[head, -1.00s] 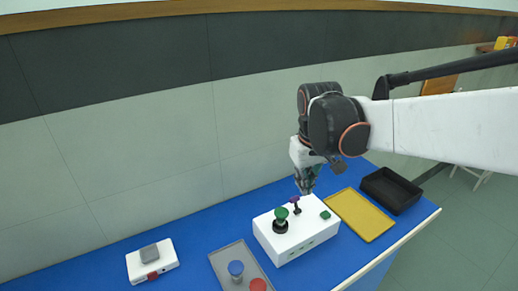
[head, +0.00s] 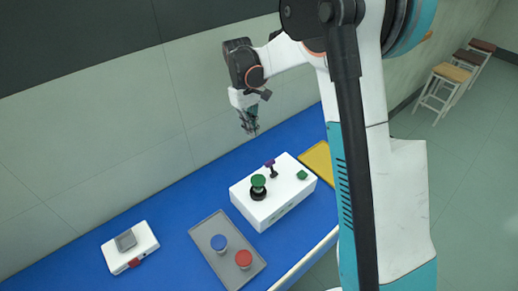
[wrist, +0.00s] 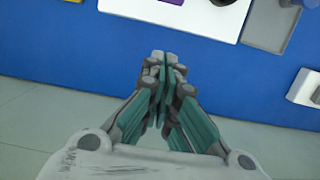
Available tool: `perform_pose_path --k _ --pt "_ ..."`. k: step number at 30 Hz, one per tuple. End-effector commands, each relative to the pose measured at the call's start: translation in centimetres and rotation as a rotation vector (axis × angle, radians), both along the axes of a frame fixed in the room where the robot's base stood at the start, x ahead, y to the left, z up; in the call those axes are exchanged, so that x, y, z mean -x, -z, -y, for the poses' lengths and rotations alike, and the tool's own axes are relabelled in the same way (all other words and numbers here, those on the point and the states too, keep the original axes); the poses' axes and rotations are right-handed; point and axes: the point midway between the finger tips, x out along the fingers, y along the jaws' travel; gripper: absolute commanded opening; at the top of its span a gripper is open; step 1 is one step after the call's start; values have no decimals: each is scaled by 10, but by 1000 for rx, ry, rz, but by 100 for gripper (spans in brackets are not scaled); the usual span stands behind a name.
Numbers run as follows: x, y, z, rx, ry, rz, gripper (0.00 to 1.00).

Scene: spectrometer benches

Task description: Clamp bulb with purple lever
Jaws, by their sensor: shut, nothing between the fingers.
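A white box (head: 283,203) stands on the blue bench. A green-topped bulb (head: 258,181) sits upright in a black round holder on its top. The purple lever (head: 269,163) stands behind the bulb on a dark stem. In the wrist view the white box (wrist: 200,22) is cut off by the top edge, and only a bit of the purple lever (wrist: 171,2) shows. My gripper (head: 254,131) is shut and empty, above the bench beyond the box and apart from the lever. Its closed fingertips (wrist: 163,58) also show in the wrist view.
A green button (head: 302,175) is on the box. A grey tray (head: 205,225) holds a blue-topped piece (head: 219,243) and a red-topped piece (head: 243,258). A white device (head: 130,246) stands at left, a yellow tray (head: 317,157) at right. The wall is behind the bench.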

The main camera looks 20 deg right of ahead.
Motion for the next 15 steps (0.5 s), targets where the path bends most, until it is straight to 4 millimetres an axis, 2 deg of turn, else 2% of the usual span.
perform_pose_path --k 11,15 --pt "0 2 0 0 -1 -2 0" --pt "1 10 0 0 -1 -2 0"
